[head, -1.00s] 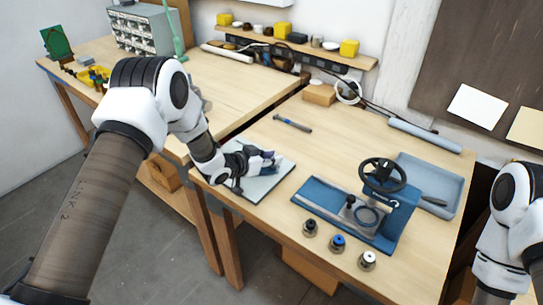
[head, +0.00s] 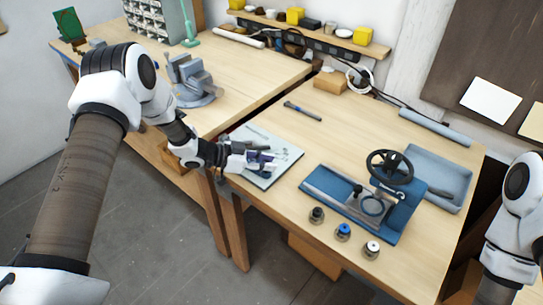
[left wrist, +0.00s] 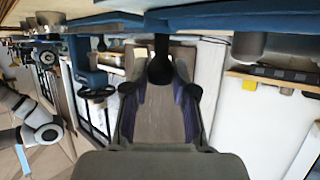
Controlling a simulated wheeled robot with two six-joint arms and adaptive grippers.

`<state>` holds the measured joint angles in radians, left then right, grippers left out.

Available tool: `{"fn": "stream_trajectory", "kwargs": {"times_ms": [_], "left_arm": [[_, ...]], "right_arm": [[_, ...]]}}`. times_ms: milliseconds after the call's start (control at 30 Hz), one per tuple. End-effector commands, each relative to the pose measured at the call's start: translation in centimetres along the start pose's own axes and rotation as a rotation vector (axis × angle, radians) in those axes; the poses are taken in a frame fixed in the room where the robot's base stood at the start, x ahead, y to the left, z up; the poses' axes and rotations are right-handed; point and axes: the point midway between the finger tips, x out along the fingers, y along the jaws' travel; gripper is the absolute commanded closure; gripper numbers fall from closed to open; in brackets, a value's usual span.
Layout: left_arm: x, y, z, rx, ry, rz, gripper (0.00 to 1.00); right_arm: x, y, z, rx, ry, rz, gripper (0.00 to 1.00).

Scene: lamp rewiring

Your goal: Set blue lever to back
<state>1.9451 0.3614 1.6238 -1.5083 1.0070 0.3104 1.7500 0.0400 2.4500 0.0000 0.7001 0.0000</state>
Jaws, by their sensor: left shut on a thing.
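A pale grey plate (head: 284,146) lies at the left end of the right workbench. My left gripper (head: 266,160) is low over this plate, reaching in from the left. In the left wrist view my two fingers (left wrist: 160,90) are shut around a dark round lever knob (left wrist: 160,69) on a short stem. I take this to be the blue lever, though its colour reads dark here. In the head view my gripper covers most of it. My right arm shows at the right edge, but its gripper is out of view.
A blue fixture (head: 329,190) with a black handwheel (head: 389,167) stands right of the plate. Several small knobs (head: 343,231) line the front. A blue-grey tray (head: 455,177) is at the right. A screwdriver (head: 302,111) lies behind the plate. A grey vise (head: 192,82) stands on the left bench.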

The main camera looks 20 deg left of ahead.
Motion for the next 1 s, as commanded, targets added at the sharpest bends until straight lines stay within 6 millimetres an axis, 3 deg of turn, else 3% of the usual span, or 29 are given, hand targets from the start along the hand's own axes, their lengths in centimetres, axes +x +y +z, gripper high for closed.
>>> {"fn": "stream_trajectory", "kwargs": {"times_ms": [600,633,700,1000], "left_arm": [[-0.50,0.48,0.62,-0.006,-0.006,0.003,1.00],[-0.50,0.48,0.63,-0.006,-0.006,0.003,0.67],[-0.50,0.46,0.59,-0.005,-0.006,0.002,0.48],[-0.68,0.32,0.37,-0.003,-0.002,0.000,0.48]], "right_arm": [[-0.15,0.00,0.00,0.000,0.000,0.000,0.74],[-0.15,0.00,0.00,0.000,0.000,0.000,0.74],[-0.15,0.00,0.00,0.000,0.000,0.000,0.74],[-0.19,0.00,0.00,0.000,0.000,0.000,0.74]]}}
